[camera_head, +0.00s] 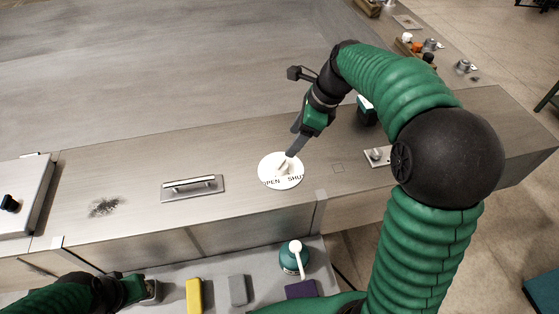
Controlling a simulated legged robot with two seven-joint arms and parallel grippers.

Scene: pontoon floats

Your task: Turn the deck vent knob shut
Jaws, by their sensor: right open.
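The deck vent (270,180) is a white round plate on the grey deck, lettered OPEN at left and SHUT at right. Its pale knob (283,169) stands at the plate's middle, partly hidden by my gripper. My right gripper (294,146) comes down from the upper right, with its fingertips at the knob. It is open; I cannot tell whether the fingers touch the knob. My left gripper (150,291) is low at the left, away from the vent, and its jaws are not clear.
A metal handle plate (192,187) lies left of the vent, and a small metal fitting (377,155) lies right. Below, a tray holds a yellow block (194,296), a grey block (238,290), a dark purple block (301,289) and a green bottle (293,261). The deck behind is clear.

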